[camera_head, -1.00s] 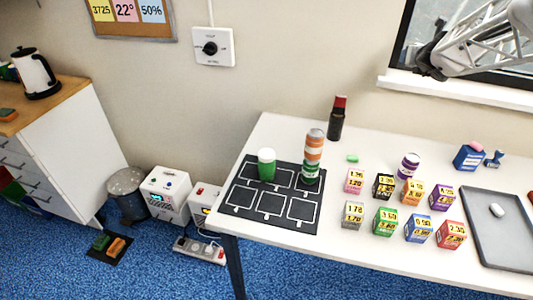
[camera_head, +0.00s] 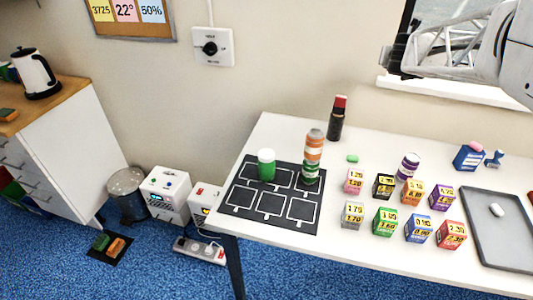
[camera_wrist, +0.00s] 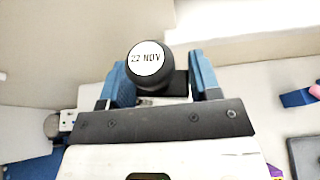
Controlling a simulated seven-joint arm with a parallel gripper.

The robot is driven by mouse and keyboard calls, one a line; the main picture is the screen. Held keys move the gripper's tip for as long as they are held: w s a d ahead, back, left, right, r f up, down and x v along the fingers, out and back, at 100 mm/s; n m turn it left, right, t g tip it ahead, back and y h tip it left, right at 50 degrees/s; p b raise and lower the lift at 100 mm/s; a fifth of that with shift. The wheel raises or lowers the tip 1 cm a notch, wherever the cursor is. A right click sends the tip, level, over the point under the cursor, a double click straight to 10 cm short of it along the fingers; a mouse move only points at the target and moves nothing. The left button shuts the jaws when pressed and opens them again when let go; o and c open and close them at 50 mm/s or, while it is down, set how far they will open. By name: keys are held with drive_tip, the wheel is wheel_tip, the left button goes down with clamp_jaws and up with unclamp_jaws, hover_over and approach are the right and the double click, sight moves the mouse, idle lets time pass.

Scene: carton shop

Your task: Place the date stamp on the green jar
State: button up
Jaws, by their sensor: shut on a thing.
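The date stamp (camera_wrist: 147,60) is a dark round piece with a white face reading "22 NOV". It sits between the blue fingers of my gripper (camera_wrist: 163,78) in the wrist view, which is shut on it, and its marked face is toward the camera. The green jar (camera_head: 266,169) with a white lid stands upright on the black mat (camera_head: 236,210) at the left of the table. In the head view my arm is at the upper right, far from the jar; the stamp cannot be made out there.
A striped stack (camera_head: 313,158) stands just right of the jar, and a dark bottle (camera_head: 337,121) with a red cap behind it. Several price-marked cubes (camera_head: 385,221) fill the middle of the table (camera_head: 290,128). A grey tray (camera_head: 498,253) lies at the right.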

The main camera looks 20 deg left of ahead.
sight(266, 153)
drive_tip(key=shift+m+h, duration=0.3)
drive_tip(key=shift+h, duration=0.1)
drive_tip(key=shift+s+a, duration=0.4)
drive_tip(key=shift+a, duration=0.3)
drive_tip(key=shift+s+a, duration=0.35)
drive_tip(key=shift+a, duration=0.3)
drive_tip(key=shift+s+a, duration=0.4)
drive_tip(key=shift+a, duration=0.3)
drive_tip(key=s+a, duration=0.2)
drive_tip(key=s+a+m+h, duration=0.1)
drive_tip(key=s+a, duration=0.1)
drive_tip(key=a, duration=0.1)
drive_tip(key=s+a+h, duration=0.1)
drive_tip(key=s+a, duration=0.1)
drive_tip(key=shift+a+m, duration=0.3)
drive_tip(key=s+a+m+g+h, duration=0.15)
drive_tip(key=s+a, duration=0.25)
drive_tip(key=s, duration=0.6)
drive_tip(key=s+a+m+h, duration=0.2)
drive_tip(key=s+a, duration=0.3)
drive_tip(key=s, duration=0.4)
drive_tip(key=s+a+m+g+h, duration=0.15)
drive_tip(key=s+a, duration=0.25)
drive_tip(key=s, duration=0.6)
drive_tip(key=shift+t+h, duration=0.3)
wheel_tip(266, 153, down, 17)
drive_tip(key=shift+s+f, duration=0.1)
drive_tip(key=shift+f, duration=0.1)
drive_tip(key=shift+m+g+h, duration=0.3)
drive_tip(key=shift+g, duration=0.1)
